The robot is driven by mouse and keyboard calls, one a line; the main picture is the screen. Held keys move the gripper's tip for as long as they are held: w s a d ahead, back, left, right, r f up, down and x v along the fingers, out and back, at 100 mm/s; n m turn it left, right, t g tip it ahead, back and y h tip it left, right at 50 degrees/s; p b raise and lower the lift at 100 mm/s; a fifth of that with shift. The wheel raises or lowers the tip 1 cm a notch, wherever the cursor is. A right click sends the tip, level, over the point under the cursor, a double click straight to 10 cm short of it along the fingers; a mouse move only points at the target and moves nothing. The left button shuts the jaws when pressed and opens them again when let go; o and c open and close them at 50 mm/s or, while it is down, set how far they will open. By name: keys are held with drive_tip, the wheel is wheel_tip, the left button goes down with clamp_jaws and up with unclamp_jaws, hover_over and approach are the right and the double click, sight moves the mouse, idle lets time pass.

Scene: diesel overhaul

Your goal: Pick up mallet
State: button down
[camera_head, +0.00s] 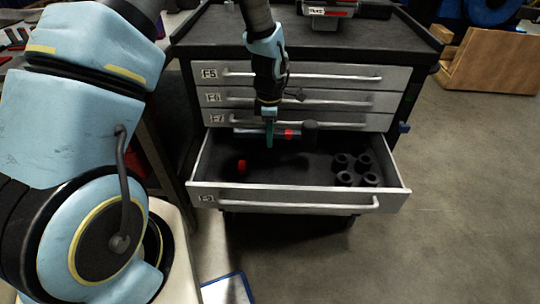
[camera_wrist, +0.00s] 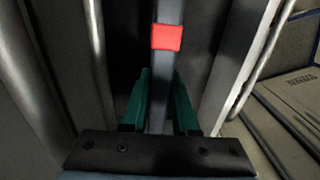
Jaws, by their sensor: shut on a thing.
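The mallet has a dark head (camera_head: 310,130) and a grey handle with a red band (camera_head: 288,133). In the head view it lies roughly level across the back of the open drawer (camera_head: 300,197), with the head to the right; I cannot tell for sure if it clears the drawer floor. My gripper (camera_head: 270,138) points down from above and is shut on the handle, left of the red band. In the wrist view my teal fingers (camera_wrist: 160,105) sit on both sides of the handle, and the red band (camera_wrist: 167,37) shows beyond them. The mallet head is not clear there.
Several black cylindrical parts (camera_head: 356,170) stand in the drawer's right half, and a small red thing (camera_head: 241,166) lies at left. Shut drawers (camera_head: 300,98) rise right behind my gripper. A wooden crate (camera_head: 488,62) stands at far right. Floor at right is clear.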

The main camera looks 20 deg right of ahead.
wheel_tip(320, 180, up, 16)
drive_tip(key=b, duration=0.1)
drive_tip(key=shift+b, duration=0.35)
drive_tip(key=shift+f, duration=0.1)
drive_tip(key=c, duration=1.3)
unclamp_jaws()
clamp_jaws()
drive_tip(key=shift+s, duration=0.1)
